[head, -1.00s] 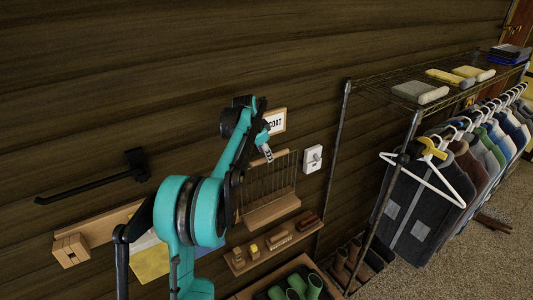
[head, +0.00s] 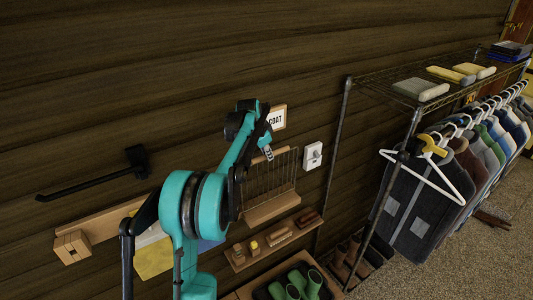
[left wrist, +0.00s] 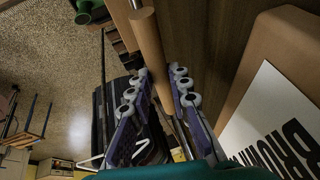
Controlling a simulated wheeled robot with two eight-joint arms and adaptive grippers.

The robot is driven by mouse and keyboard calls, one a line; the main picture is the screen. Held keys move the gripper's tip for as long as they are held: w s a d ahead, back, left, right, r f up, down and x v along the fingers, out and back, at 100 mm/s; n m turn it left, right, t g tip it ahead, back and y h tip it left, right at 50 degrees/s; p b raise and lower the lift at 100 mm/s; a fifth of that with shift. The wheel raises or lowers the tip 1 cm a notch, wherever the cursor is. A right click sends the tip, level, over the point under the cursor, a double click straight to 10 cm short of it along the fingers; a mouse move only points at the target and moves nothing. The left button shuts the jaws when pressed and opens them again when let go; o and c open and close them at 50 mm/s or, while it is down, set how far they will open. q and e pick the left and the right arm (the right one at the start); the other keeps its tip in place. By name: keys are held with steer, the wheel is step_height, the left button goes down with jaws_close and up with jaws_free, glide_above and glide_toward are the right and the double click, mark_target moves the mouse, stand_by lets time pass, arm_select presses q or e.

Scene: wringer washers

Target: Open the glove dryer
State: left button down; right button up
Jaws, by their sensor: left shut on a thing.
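The glove dryer (head: 271,181) is a wire rack with a wooden top bar and a wooden ledge below, set against the dark plank wall. It stands close to the wall and looks folded up. My left arm hides the dryer's left edge. My right gripper is not in view.
A COAT sign (head: 277,118) hangs just above the dryer and a white switch (head: 313,156) sits to its right. A small shelf (head: 273,248) with brushes is below. A metal rack (head: 412,150) with hanging coats stands at right.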

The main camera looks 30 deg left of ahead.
arm_select(q)
steer(key=s+d+f+m+t+y+b, duration=0.1)
steer(key=s+d+f+t+y+b, duration=0.1)
steer(key=s+d+f+y+b, duration=0.45)
steer(key=s+d+f+m+t+y+b, duration=0.1)
steer(key=s+d+f+t+b, duration=0.2)
steer(key=d+b, duration=0.75)
steer(key=s+d+f+m+t+y+b, duration=0.1)
steer(key=d+f+t+y+b, duration=0.1)
steer(key=f+b, duration=0.7)
steer(key=s+d+f+m+t+y+b, duration=0.1)
steer(key=d+f+b, duration=0.4)
steer(key=f+b, duration=0.5)
steer(key=shift+s+d+t+y+b, duration=0.25)
steer(key=shift+s+t+y+b, duration=0.5)
steer(key=shift+b, duration=0.7)
steer(key=c, duration=1.4)
jaws_free()
steer(key=shift+w, duration=0.15)
